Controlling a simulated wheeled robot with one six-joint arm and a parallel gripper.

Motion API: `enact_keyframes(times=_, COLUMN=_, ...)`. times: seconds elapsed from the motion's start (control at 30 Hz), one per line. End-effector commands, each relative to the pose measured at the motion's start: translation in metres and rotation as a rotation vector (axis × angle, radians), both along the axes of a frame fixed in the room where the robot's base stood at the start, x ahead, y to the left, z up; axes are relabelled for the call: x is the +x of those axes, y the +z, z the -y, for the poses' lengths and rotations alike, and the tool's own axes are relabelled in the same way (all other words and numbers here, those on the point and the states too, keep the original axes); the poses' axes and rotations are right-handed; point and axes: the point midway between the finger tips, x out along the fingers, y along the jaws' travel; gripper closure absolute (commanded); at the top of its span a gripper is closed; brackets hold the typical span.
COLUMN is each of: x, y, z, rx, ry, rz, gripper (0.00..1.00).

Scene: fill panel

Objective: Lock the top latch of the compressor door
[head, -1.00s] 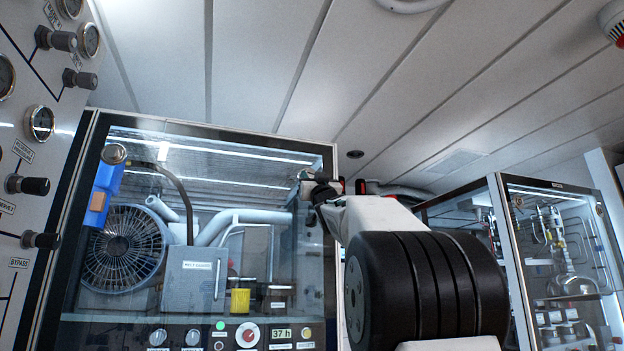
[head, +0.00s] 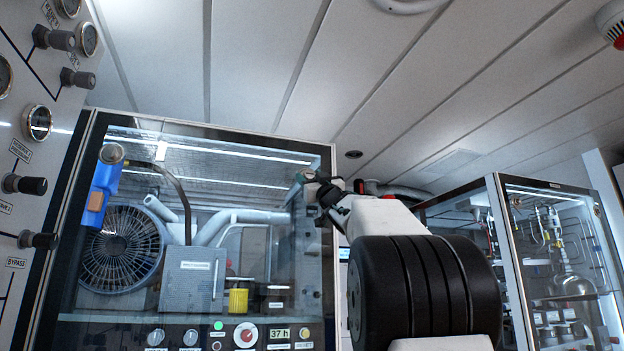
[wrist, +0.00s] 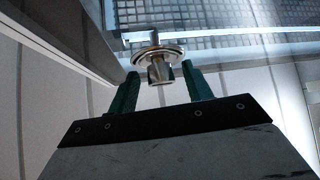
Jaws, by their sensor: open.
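The compressor door (head: 255,180) is a glass panel in a dark frame at the left centre of the head view. The top latch (head: 305,175), a round metal knob, is at its upper right corner. My gripper (head: 322,186) is right beside it, partly hiding it. In the wrist view the latch (wrist: 158,68) has a round flange and a short projecting grip. The green fingers of my gripper (wrist: 160,70) are open, one on each side of the grip. I see gaps, so no firm hold shows.
A panel with gauges and knobs (head: 32,185) stands at the left. A second glass cabinet (head: 555,250) stands at the right. The ceiling is close above. A dark frame edge (wrist: 75,40) runs near the left finger in the wrist view.

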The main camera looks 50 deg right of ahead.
Motion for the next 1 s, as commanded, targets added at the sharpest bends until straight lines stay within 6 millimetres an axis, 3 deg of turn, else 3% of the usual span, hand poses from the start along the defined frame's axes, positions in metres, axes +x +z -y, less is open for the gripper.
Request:
enact_keyframes(times=0.17, x=-0.007, y=-0.005, z=-0.002, rx=0.001, ry=-0.001, rz=0.0, gripper=0.5)
enact_keyframes(times=0.6, x=-0.052, y=-0.049, z=-0.015, rx=0.0, ry=-0.002, rz=-0.001, gripper=0.5)
enact_keyframes(times=1.0, x=-0.056, y=-0.053, z=-0.016, rx=0.0, ry=0.0, rz=0.0, gripper=0.5)
